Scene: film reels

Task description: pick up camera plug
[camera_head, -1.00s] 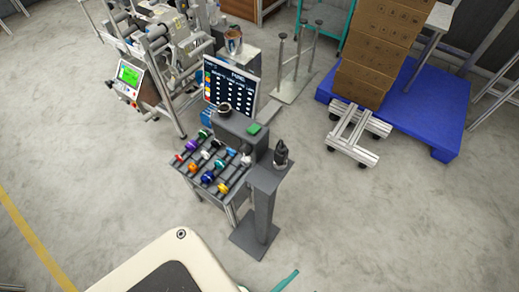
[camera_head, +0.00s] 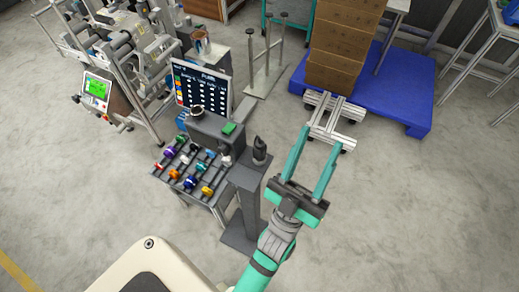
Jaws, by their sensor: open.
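A small dark upright piece (camera_head: 259,150), likely the camera plug, stands on top of a grey pedestal (camera_head: 243,205). It is too small to make out in detail. My gripper (camera_head: 319,140) is open and empty, with two long teal fingers pointing up and to the right in the picture. It appears to the right of the dark piece and apart from it. My teal and grey arm comes up from the bottom edge.
Left of the pedestal is a bench (camera_head: 197,188) with several coloured reels on rods, and a dark screen (camera_head: 203,88) behind. A machine (camera_head: 125,60) stands at the back left. A blue pallet (camera_head: 407,100) with cardboard boxes (camera_head: 345,40) is at the back right. Open floor lies right.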

